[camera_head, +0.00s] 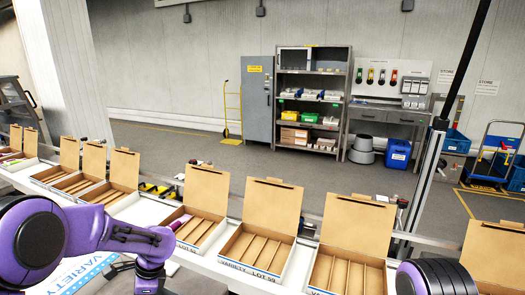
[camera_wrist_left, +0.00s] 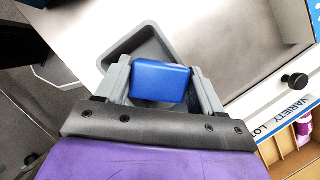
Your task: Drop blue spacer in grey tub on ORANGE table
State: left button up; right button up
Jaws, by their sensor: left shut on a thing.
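My left gripper (camera_wrist_left: 161,84) is shut on a blue spacer (camera_wrist_left: 160,80), a smooth rounded block, in the left wrist view. A grey tub (camera_wrist_left: 135,40) with raised walls shows behind the spacer, on a pale surface. The spacer overlaps the tub in the picture; I cannot tell how high it is above it. No orange table surface is recognisable. In the head view my left arm comes in from the left, and its gripper is not visible. My right gripper is outside both views.
A row of open cardboard boxes (camera_head: 236,258) with dividers lines a conveyor across the head view. A box with purple items (camera_wrist_left: 303,128) is at the wrist view's right edge. A black knob (camera_wrist_left: 295,80) stands near it. Shelving (camera_head: 313,100) is far behind.

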pick_arm(q)
jog(key=o, duration=1.1)
jog(key=shift+w+d+r, duration=0.1)
jog(key=shift+r, duration=0.15)
jog(key=b+v, duration=0.2)
jog(key=v, duration=0.8)
